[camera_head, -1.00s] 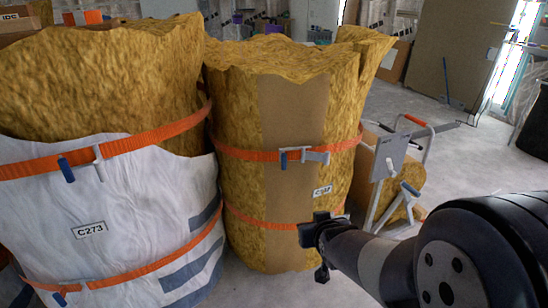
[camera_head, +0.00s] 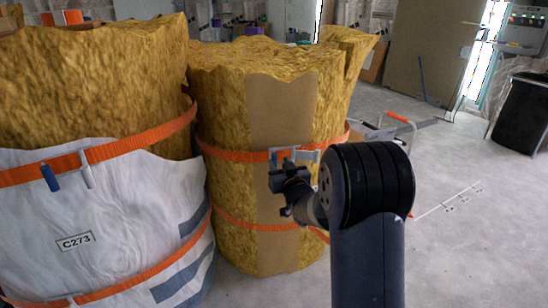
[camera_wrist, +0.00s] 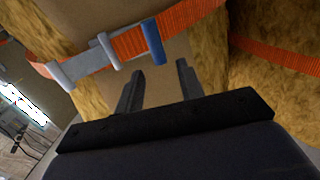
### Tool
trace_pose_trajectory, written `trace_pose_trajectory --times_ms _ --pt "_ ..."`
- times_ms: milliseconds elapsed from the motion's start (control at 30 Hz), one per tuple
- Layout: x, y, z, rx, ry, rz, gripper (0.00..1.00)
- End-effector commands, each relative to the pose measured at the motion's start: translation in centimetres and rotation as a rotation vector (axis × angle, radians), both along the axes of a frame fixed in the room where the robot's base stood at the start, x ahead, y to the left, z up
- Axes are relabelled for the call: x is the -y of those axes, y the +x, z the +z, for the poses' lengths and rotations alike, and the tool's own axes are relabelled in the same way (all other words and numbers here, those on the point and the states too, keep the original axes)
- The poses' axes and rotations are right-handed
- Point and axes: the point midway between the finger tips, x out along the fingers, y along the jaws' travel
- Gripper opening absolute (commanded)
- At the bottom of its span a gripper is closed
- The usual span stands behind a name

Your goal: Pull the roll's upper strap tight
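The yellow insulation roll (camera_head: 222,92) stands upright with a brown vertical band down its front. Its orange upper strap (camera_head: 232,156) runs around it, with a grey buckle (camera_head: 306,154) and a blue tab (camera_head: 276,158) at the front. In the wrist view the strap (camera_wrist: 187,17), grey buckle (camera_wrist: 85,62) and blue tab (camera_wrist: 153,42) are close ahead. My gripper (camera_head: 284,186) is just below the buckle in the head view. In the wrist view its fingers (camera_wrist: 159,68) are apart and empty, just short of the blue tab. A lower orange strap (camera_head: 232,221) circles the roll.
A white-wrapped roll (camera_head: 130,200) labelled C273 stands close on the left, with its own orange straps. A metal hand cart (camera_head: 395,130) is partly hidden behind my arm. A black bin (camera_head: 522,112) stands far right. The floor at right is mostly clear.

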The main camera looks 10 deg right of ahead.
Motion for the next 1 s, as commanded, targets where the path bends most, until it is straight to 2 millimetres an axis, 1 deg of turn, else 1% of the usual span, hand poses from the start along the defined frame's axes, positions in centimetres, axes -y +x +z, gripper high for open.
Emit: trace_pose_trajectory --times_ms 33,200,400,533,800,867,1000 --pt "-0.2 0.9 -0.1 0.001 0.000 0.000 0.36" --pt "-0.5 3.4 -0.1 0.000 0.001 0.001 0.36" --pt "-0.7 5.3 -0.1 -0.001 0.001 0.000 0.36" --pt "-0.7 5.8 0.0 0.000 0.000 0.000 0.36" --pt "-0.7 5.9 0.0 -0.001 0.000 0.000 0.36" --pt "-0.7 5.9 0.0 -0.001 0.001 0.000 0.33" --pt "-0.7 5.8 0.0 -0.001 0.001 0.000 0.21"
